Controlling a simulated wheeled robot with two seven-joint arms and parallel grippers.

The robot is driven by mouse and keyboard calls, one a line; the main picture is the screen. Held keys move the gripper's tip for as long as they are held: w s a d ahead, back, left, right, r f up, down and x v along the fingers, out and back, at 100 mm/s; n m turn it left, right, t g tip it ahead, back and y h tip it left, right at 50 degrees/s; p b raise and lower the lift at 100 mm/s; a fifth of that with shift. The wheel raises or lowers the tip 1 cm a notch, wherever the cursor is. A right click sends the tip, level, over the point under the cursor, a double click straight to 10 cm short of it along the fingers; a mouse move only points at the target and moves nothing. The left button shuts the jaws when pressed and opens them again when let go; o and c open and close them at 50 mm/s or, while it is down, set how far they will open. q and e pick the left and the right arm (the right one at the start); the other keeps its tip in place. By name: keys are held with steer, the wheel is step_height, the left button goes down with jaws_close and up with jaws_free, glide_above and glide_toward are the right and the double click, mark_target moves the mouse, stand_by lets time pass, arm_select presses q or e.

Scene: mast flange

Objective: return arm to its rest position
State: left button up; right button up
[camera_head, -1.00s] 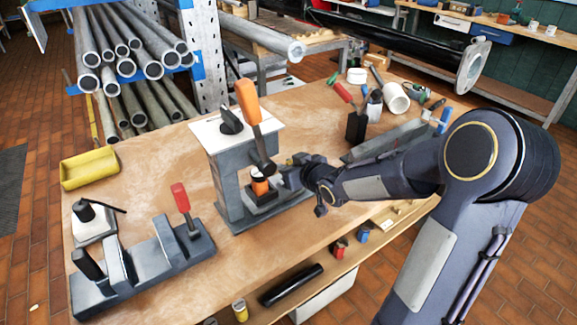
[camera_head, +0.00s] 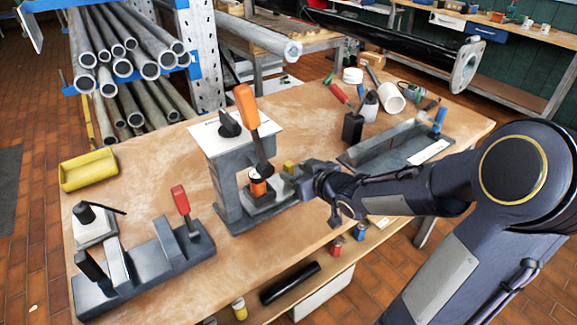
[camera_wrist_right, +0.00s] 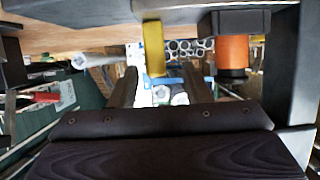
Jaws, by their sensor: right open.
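My right gripper (camera_head: 298,172) is just right of the grey press (camera_head: 228,180) on the workbench. In the right wrist view its two dark fingers (camera_wrist_right: 158,88) stand apart, with nothing clearly held between them. A yellow piece (camera_head: 289,167) is close to the fingertips; in the wrist view the yellow piece (camera_wrist_right: 153,48) lies beyond the gap. Whether the fingers touch it I cannot tell. An orange cylinder (camera_head: 258,187) sits in the press under its orange-handled lever (camera_head: 247,108). My left gripper is not in view.
A clamp fixture with a red handle (camera_head: 180,199) stands at the front left, near a yellow tray (camera_head: 89,170). A grey angled fixture (camera_head: 385,148), a white cup (camera_head: 391,97) and tools occupy the bench's right side. A lower shelf (camera_head: 300,282) juts out below.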

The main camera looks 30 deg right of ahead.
steer(key=shift+s+r, duration=0.2)
steer(key=shift+s, duration=0.35)
steer(key=shift+s+r+h, duration=0.2)
steer(key=shift+r+h, duration=0.05)
steer(key=shift+h, duration=0.05)
steer(key=s+a+r+m+g+y+p, duration=0.1)
steer(key=s+a+g, duration=0.3)
steer(key=s, duration=0.7)
steer(key=s+a+r+m+g+y+p, duration=0.1)
steer(key=s+a+r+g+y+p, duration=0.1)
steer(key=s+a, duration=0.6)
steer(key=s+r+g+p, duration=0.1)
steer(key=s, duration=0.2)
steer(key=shift+s+m+g+p, duration=0.3)
steer(key=shift+s+g+p, duration=0.05)
steer(key=shift+s+g, duration=0.05)
